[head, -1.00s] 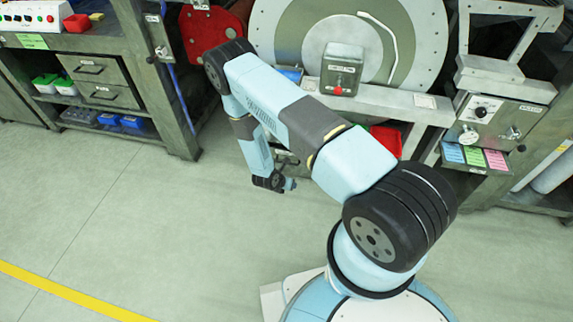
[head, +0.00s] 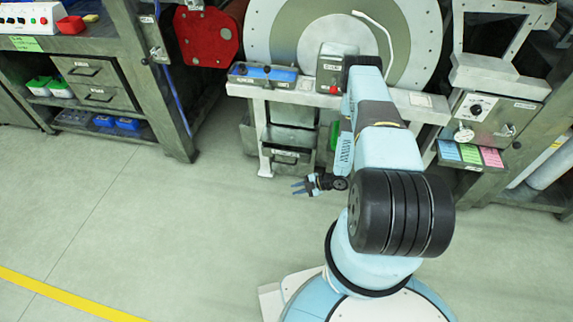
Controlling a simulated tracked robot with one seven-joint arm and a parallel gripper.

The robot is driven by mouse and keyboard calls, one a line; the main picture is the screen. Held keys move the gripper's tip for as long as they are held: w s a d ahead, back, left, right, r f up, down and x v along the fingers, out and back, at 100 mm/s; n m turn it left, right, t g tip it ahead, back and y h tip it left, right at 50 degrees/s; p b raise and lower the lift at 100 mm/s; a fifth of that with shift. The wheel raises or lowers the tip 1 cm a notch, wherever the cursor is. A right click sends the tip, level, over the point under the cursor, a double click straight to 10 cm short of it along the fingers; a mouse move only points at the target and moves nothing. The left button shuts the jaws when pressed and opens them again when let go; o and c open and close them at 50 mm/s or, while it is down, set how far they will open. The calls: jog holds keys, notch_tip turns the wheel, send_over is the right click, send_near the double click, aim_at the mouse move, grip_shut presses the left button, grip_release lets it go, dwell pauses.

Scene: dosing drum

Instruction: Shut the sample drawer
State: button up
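Under the white bench in the middle of the head view is a grey drawer unit (head: 287,158) with a handle and a small label on its front. The label is too small to read. I cannot tell for certain that this is the sample drawer, or how far out it stands. My gripper (head: 299,187) is just below and in front of this unit, low over the floor and apart from it. Its fingers point left, spread with a gap between them, and hold nothing.
The left bench holds two more labelled drawers (head: 88,71) with blue and green bins below. The blue control box (head: 262,75) and a grey box with a red button (head: 333,68) sit on the middle bench. A valve panel (head: 490,118) stands right. The floor at left is clear.

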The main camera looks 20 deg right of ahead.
jog(key=w+d+r+m+t, duration=0.2)
jog(key=w+d+r+t, duration=0.3)
jog(key=d, duration=0.3)
jog(key=shift+t, duration=0.7)
jog(key=x, duration=1.3)
jog(key=shift+a+f, duration=0.15)
jog(key=shift+a, duration=0.2)
jog(key=shift+s, duration=0.1)
grip_shut()
